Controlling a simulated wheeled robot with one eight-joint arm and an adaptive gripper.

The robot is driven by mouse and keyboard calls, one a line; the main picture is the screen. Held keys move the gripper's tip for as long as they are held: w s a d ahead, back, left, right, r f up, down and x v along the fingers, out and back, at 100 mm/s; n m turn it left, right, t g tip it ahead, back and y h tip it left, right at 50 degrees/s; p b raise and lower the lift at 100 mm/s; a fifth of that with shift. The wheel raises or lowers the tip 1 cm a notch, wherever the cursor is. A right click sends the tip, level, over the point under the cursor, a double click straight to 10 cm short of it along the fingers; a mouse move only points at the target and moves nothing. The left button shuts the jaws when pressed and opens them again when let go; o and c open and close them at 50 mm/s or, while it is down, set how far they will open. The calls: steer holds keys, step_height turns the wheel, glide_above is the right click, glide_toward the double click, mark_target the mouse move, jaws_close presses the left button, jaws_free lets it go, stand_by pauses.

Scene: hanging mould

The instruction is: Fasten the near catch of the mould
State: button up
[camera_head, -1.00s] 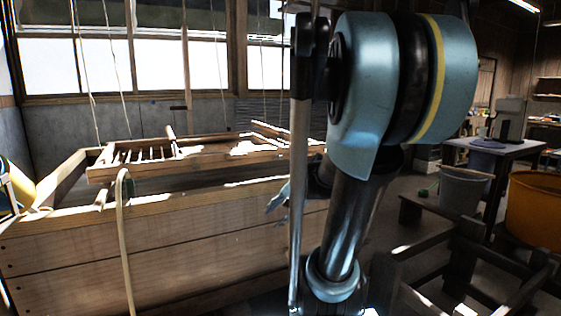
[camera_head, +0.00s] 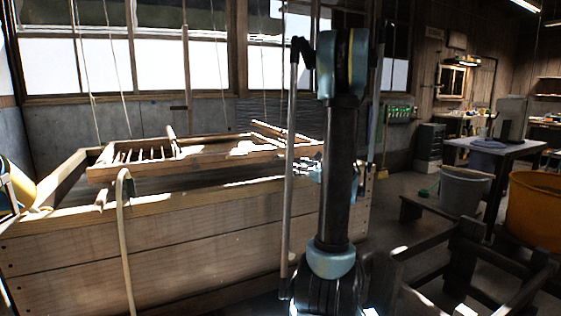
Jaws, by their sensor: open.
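The mould (camera_head: 205,155) is a wooden frame with slats, hung on cords over a large wooden vat, in the left half of the head view. Its near long bar runs above the vat's near wall. The near catch is too small to make out. My gripper (camera_head: 308,166) shows as a small pale-blue shape at the mould's right end, partly hidden by my arm and a thin rod. It is open. I cannot tell whether it touches the mould.
The wooden vat (camera_head: 150,245) fills the lower left, with a pale hose (camera_head: 122,240) over its near wall. At right stand a grey bucket (camera_head: 464,190), an orange tub (camera_head: 535,208), a table (camera_head: 492,146) and a dark wooden frame (camera_head: 465,260).

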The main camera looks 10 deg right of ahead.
mark_target(282, 157)
steer(key=shift+m+t, duration=0.4)
steer(key=shift+m, duration=0.2)
steer(key=x, duration=0.5)
steer(key=d+x, duration=0.1)
steer(key=x, duration=0.5)
steer(key=w+x, duration=0.1)
steer(key=x, duration=0.5)
steer(key=shift+w+d+r, duration=0.1)
steer(key=shift+w+d, duration=0.1)
steer(key=shift+d, duration=0.1)
steer(key=shift+d, duration=0.1)
jaws_close()
